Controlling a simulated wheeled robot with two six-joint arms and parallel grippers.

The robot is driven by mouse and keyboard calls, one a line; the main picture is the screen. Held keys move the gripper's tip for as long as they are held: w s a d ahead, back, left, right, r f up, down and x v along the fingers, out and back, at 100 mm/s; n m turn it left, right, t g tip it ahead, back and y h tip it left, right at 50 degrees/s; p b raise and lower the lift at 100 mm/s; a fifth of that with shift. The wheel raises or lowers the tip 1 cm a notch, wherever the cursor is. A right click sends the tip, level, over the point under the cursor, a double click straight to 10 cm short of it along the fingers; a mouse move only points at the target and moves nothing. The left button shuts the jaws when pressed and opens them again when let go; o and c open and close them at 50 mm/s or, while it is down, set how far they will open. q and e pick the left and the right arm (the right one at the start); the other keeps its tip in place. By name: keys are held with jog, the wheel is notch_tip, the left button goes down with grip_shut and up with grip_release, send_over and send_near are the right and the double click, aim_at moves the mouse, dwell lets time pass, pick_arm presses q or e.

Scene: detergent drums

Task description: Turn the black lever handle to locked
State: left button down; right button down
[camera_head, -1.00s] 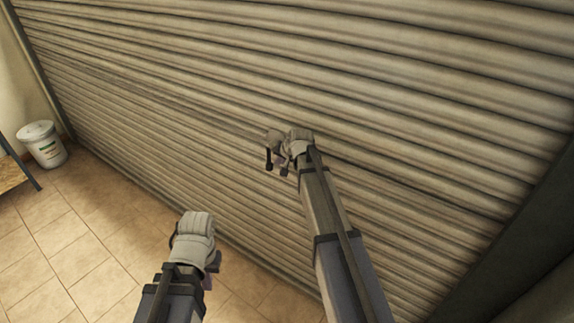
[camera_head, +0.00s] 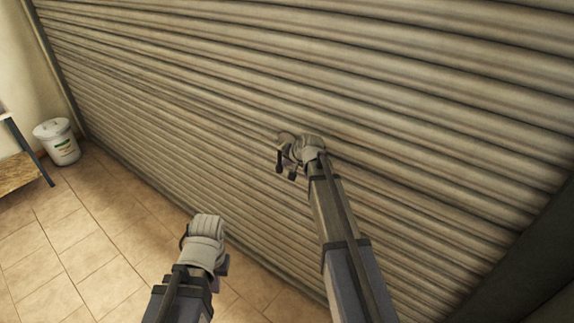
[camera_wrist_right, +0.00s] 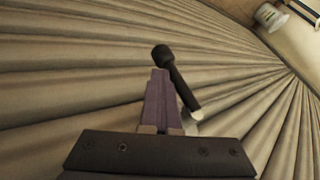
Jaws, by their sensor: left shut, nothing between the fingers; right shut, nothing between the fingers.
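The black lever handle (camera_head: 279,162) hangs down from a round grey mount on the shutter in the head view. In the right wrist view it is a dark rod (camera_wrist_right: 178,78) with a thick rounded end, tilted. My right gripper (camera_head: 291,173) is just right of the lever and close to it; whether they touch I cannot tell. Its purple fingers (camera_wrist_right: 160,98) are shut and empty, beside the rod in the wrist view. My left gripper (camera_head: 222,266) is low and left, away from the lever, its fingers mostly hidden behind its wrist. Any locked marking is not visible.
The ribbed roller shutter (camera_head: 420,110) fills most of the view. A white lidded drum (camera_head: 57,143) stands on the tiled floor (camera_head: 75,245) at the left, near a table edge (camera_head: 25,150). The floor between is clear.

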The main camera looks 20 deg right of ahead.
aim_at(280, 162)
jog(key=t+y+b, duration=0.1)
jog(key=b, duration=0.2)
jog(key=w+a+f+t+y+b, duration=0.1)
jog(key=t+b, duration=0.1)
jog(key=b, duration=0.2)
jog(key=w+f+m+t+y+b, duration=0.1)
jog(key=b, duration=0.2)
jog(key=shift+a+f+t, duration=0.1)
jog(key=shift+a+t, duration=0.15)
jog(key=shift+t, duration=0.05)
jog(key=b, duration=0.1)
jog(key=t+b, duration=0.1)
jog(key=b, duration=0.1)
jog(key=shift+w+a+y, duration=0.25)
jog(key=shift+w+y, duration=0.05)
jog(key=shift+y, duration=0.1)
jog(key=shift+w+a+r+m+t+b, duration=0.3)
jog(key=shift+w+r+t+b, duration=0.2)
jog(key=shift+t, duration=0.2)
jog(key=shift+w+a+r+p, duration=0.7)
jog(key=shift+w+a, duration=0.05)
jog(key=shift+w, duration=0.1)
jog(key=shift+f, duration=0.1)
